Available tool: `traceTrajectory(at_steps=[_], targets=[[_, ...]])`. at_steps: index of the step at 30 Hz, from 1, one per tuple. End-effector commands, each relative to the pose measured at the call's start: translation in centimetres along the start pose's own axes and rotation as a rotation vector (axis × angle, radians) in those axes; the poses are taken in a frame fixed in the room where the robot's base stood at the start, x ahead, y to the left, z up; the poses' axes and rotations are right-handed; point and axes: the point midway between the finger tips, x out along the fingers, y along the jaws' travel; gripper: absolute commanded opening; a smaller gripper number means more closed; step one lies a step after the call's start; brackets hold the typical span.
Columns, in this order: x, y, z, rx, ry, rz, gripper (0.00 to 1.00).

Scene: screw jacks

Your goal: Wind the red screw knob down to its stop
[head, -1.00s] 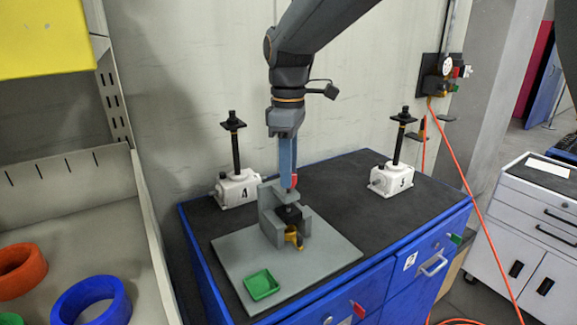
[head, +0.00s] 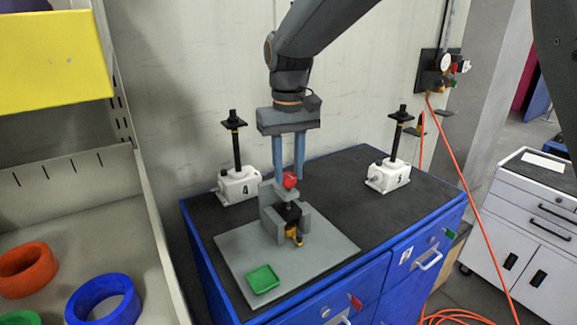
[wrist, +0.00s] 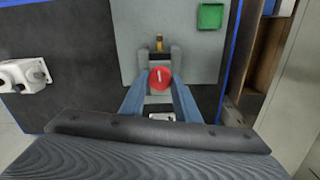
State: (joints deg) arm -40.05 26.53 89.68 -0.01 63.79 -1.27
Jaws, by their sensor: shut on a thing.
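The red screw knob (head: 290,181) sits on top of a small grey clamp-like fixture (head: 270,213) on a grey plate. A black block and a brass-coloured part (head: 294,234) show below the knob in the fixture. My gripper (head: 288,178) comes straight down from above, its two blue fingers around the knob. In the wrist view the knob (wrist: 160,78) lies between the fingertips, with a pale line on its top. The gripper is shut on the knob. The threads under the knob are too small to read.
A green tray (head: 263,279) lies on the grey plate's front (head: 330,255). Screw jack 4 (head: 238,184) stands behind left, and another white jack (head: 388,177) behind right. A shelf with coloured rings (head: 103,299) stands left. An orange hose (head: 470,200) hangs right.

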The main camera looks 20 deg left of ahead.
Motion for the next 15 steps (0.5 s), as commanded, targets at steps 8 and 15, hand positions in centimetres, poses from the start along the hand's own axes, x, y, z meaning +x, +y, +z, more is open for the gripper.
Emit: traceTrajectory(at_steps=[8,15], targets=[[-0.36,-0.01,-0.16,0.263,0.007,-0.001,0.06],[-0.34,-0.03,-0.15,0.490,0.007,-0.002,0.06]])
